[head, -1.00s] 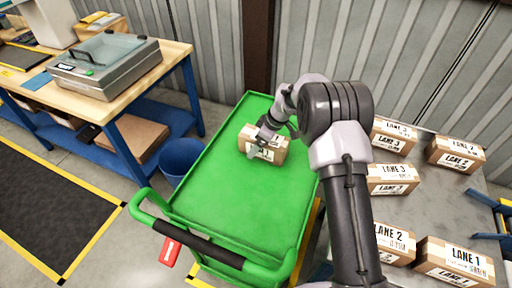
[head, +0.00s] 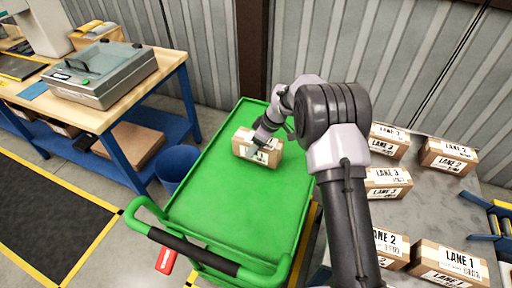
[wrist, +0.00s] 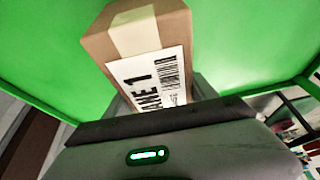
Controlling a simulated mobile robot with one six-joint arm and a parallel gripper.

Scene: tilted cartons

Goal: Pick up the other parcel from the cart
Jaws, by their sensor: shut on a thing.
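One cardboard parcel (head: 271,158) with a white label is at the far part of the green cart (head: 235,215). It also shows in the wrist view (wrist: 140,50), where its label reads LANE 1. My gripper (head: 255,149) is shut on this parcel from above, and a finger covers part of its label side. In the wrist view the parcel stands out beyond the dark gripper edge. I cannot tell whether the parcel touches the cart's deck. The rest of the deck is empty.
A grey table (head: 428,200) at the right holds several parcels labelled LANE 1, LANE 2 and LANE 3. A workbench (head: 125,108) with a grey machine (head: 104,72) stands at the left. A blue bin (head: 178,166) is beside the cart. A corrugated wall closes the back.

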